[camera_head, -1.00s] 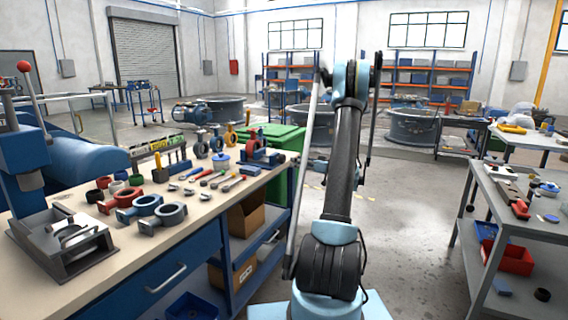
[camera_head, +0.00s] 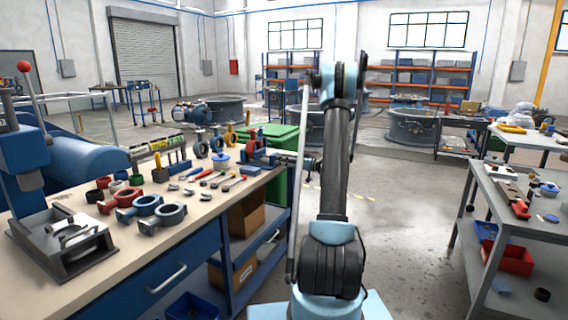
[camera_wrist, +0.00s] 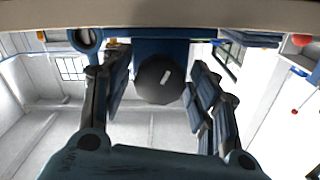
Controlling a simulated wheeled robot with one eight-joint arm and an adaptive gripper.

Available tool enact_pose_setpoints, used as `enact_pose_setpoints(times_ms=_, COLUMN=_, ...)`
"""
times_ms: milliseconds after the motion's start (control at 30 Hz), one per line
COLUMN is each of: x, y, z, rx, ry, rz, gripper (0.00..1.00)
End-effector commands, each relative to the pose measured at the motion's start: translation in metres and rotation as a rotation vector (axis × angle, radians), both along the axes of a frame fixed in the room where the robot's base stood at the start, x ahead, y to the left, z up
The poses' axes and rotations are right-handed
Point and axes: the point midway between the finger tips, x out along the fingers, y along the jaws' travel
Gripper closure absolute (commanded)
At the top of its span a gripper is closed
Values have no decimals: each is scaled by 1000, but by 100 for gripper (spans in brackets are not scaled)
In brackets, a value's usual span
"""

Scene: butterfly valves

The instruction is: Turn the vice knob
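The blue and red vice (camera_head: 255,153) stands at the far right corner of the left workbench in the head view. In the wrist view its round dark knob (camera_wrist: 158,85), with a pale mark on its face, sits in front of a blue body. My gripper (camera_wrist: 160,72) is open, one finger on each side of the knob. Gaps show between the knob and both fingers. In the head view my gripper (camera_head: 308,164) is small and dark, just right of the vice, partly behind my arm; the knob cannot be made out there.
The workbench (camera_head: 205,215) carries several ring-shaped valve parts (camera_head: 160,213), hand tools (camera_head: 210,178) and a metal fixture (camera_head: 62,240). A green bin (camera_head: 277,137) stands behind the vice. A grey table (camera_head: 525,205) is at the right. Open floor (camera_head: 410,230) lies between the benches.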

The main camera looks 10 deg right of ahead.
Motion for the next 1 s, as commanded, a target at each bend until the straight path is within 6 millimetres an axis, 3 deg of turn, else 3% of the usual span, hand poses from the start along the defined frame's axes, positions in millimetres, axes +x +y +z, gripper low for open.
enact_pose_setpoints(times_ms=33, x=0, y=0, z=0, rx=0, ry=0, rz=0, gripper=65)
enact_pose_setpoints(times_ms=100, x=0, y=0, z=0, rx=0, ry=0, rz=0, gripper=81)
enact_pose_setpoints(times_ms=133, x=0, y=0, z=0, rx=0, ry=0, rz=0, gripper=82)
enact_pose_setpoints(times_ms=767, x=1, y=-1, z=0, rx=52, ry=71, rz=-2, gripper=82)
enact_pose_setpoints(times_ms=800, x=1, y=-1, z=0, rx=52, ry=71, rz=-2, gripper=54)
enact_pose_setpoints(times_ms=867, x=1, y=-1, z=0, rx=52, ry=71, rz=-2, gripper=40)
enact_pose_setpoints(times_ms=1000, x=0, y=0, z=0, rx=52, ry=71, rz=-1, gripper=38)
